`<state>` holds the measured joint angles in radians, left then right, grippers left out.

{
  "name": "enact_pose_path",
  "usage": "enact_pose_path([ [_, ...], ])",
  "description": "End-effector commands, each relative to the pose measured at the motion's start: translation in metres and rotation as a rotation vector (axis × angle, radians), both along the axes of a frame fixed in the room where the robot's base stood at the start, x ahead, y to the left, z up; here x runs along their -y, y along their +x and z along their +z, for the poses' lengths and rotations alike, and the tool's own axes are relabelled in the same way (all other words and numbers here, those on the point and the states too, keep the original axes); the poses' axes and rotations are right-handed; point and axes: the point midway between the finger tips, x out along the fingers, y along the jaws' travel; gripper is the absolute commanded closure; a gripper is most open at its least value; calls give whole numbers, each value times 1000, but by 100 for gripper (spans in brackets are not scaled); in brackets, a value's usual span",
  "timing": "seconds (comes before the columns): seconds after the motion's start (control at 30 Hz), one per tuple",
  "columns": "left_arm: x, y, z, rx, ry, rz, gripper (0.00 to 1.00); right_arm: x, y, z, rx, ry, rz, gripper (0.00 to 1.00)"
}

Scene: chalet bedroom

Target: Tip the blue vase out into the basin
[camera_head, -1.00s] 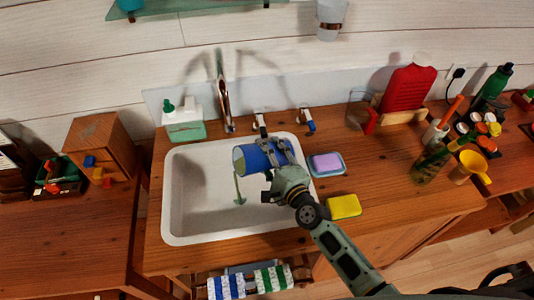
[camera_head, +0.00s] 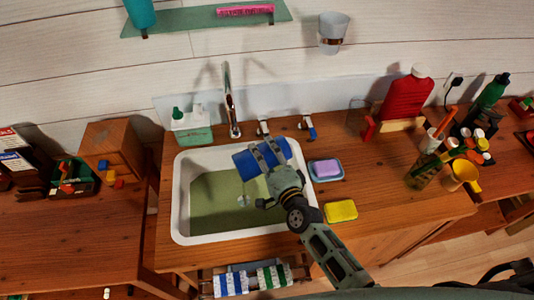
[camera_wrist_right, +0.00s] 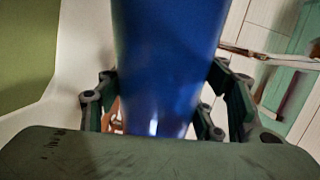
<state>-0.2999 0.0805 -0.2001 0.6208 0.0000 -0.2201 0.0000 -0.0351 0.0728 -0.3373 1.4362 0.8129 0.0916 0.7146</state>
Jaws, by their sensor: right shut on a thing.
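The blue vase (camera_head: 245,165) lies on its side in my right gripper (camera_head: 268,155), above the back right part of the basin, with its mouth end toward the left. The gripper is shut around it, and the vase also fills the middle of the right wrist view (camera_wrist_right: 170,60), between the fingers. The white basin (camera_head: 179,200) has a layer of murky green liquid (camera_head: 215,205) across its floor. No clear stream shows at the vase's mouth, and its inside is hidden. My left gripper is in neither view.
The tap (camera_head: 230,105) and a soap dispenser (camera_head: 191,125) stand behind the basin. A soap dish (camera_head: 326,169) and a yellow sponge (camera_head: 340,211) lie right of it. A red bottle (camera_head: 405,98) and several containers stand farther right.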

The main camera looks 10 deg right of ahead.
Motion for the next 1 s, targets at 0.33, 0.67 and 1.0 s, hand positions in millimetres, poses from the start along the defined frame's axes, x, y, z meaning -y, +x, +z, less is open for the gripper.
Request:
enact_pose_path([
  [0.33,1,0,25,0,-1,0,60,-9,-2,18,49,-157,-2,91],
  [0.67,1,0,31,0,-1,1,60,-15,-4,21,73,-242,-2,91],
  [1.0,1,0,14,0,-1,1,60,-12,-3,8,40,-124,-1,91],
])
